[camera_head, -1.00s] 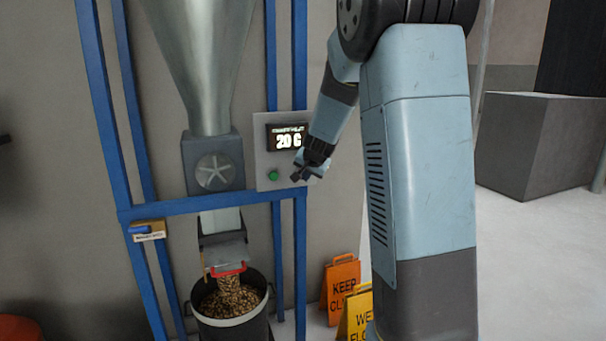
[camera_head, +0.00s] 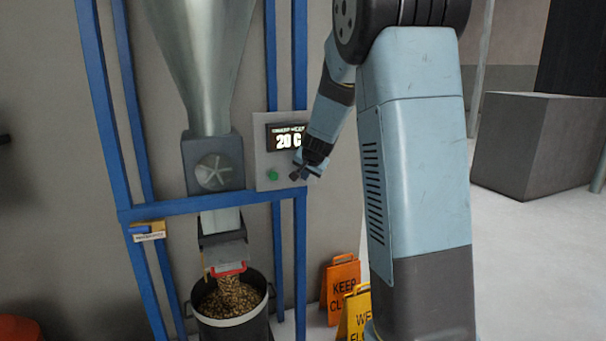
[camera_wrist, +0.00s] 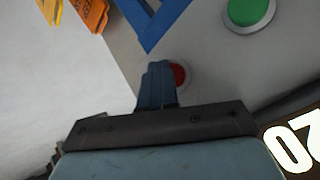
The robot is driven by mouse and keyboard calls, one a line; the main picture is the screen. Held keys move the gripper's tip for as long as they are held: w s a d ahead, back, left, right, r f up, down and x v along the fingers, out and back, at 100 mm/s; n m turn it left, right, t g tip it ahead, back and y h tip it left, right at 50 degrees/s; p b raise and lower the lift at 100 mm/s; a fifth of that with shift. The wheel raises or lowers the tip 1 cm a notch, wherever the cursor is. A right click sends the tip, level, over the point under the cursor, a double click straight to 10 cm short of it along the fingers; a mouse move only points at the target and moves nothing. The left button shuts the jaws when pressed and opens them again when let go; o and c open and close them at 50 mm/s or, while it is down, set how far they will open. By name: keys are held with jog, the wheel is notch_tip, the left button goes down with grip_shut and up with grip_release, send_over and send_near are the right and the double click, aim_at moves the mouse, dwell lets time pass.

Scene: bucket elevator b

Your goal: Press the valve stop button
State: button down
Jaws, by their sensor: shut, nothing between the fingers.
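A grey control panel (camera_head: 262,150) is mounted on the blue frame, with a display (camera_head: 287,138) reading "20" and a partly covered character. A green button (camera_head: 273,175) is on its lower left; it also shows in the wrist view (camera_wrist: 248,10). A red button (camera_wrist: 180,75) shows in the wrist view, partly hidden behind my gripper (camera_wrist: 160,68). My gripper is shut and empty, with its fingers right at the red button. I cannot tell whether they touch it. In the head view my gripper (camera_head: 296,175) is at the panel's lower right and hides the red button.
A metal hopper (camera_head: 205,60) stands above a valve box (camera_head: 213,163). Brown pellets pour from the chute (camera_head: 224,250) into a bucket (camera_head: 232,325). Orange (camera_head: 341,280) and yellow (camera_head: 357,318) floor signs stand below the panel. Blue frame posts (camera_head: 299,60) run beside the panel.

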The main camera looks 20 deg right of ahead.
jog(key=shift+w, duration=0.2)
jog(key=shift+s, duration=1.1)
jog(key=s, duration=0.6)
dwell(0.4)
dwell(0.6)
